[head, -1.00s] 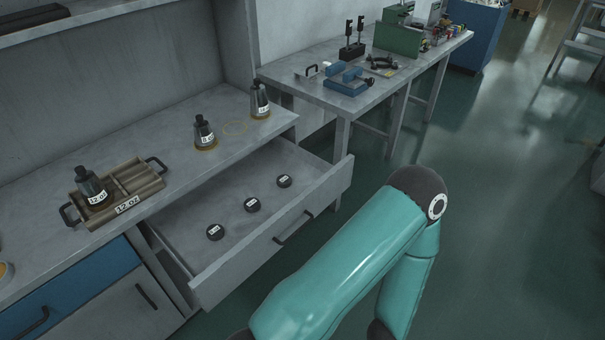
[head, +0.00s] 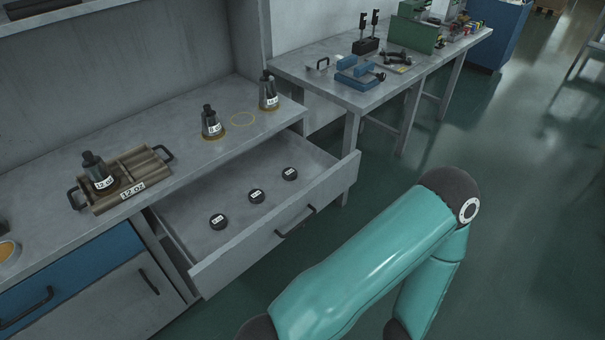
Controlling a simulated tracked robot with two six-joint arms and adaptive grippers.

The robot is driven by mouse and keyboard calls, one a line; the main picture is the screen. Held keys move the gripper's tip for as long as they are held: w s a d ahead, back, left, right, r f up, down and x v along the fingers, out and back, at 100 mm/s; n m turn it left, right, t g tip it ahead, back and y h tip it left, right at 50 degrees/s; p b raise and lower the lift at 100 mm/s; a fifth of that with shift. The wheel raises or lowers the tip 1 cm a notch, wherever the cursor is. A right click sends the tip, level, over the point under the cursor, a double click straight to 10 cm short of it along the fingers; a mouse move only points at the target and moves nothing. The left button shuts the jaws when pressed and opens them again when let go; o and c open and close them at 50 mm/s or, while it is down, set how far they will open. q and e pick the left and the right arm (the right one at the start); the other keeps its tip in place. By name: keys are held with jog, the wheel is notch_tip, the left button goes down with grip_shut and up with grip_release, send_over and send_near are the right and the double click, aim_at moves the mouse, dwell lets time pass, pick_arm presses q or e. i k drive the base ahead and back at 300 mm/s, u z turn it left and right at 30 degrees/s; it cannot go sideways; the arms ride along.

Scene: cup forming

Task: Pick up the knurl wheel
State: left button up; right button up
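Three small black discs with white labels lie apart in a row in the open grey drawer: a near one (head: 218,221), a middle one (head: 257,195) and a far one (head: 289,173). They look like knurl wheels, but I cannot read their labels well enough to tell which is which. My teal arm crosses the lower right of the head view, to the right of the drawer. Neither of my grippers shows, so their distance from the discs is hidden.
A wooden tray (head: 160,181) marked 12 oz holds a dark conical tool (head: 97,172) on the grey bench. Two similar tools (head: 212,123) (head: 269,91) stand farther back. The drawer front (head: 299,225) juts out over open green floor. A second table (head: 300,75) holds blue and green fixtures.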

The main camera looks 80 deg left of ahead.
aim_at(289, 174)
jog(key=u, duration=0.05)
jog(key=i, duration=2.85)
jog(key=z, duration=0.55)
jog(key=i, duration=0.35)
jog(key=u, duration=2.75)
jog(key=i, duration=0.35)
jog(key=u, duration=2.95)
jog(key=i, duration=0.75)
jog(key=u, duration=0.05)
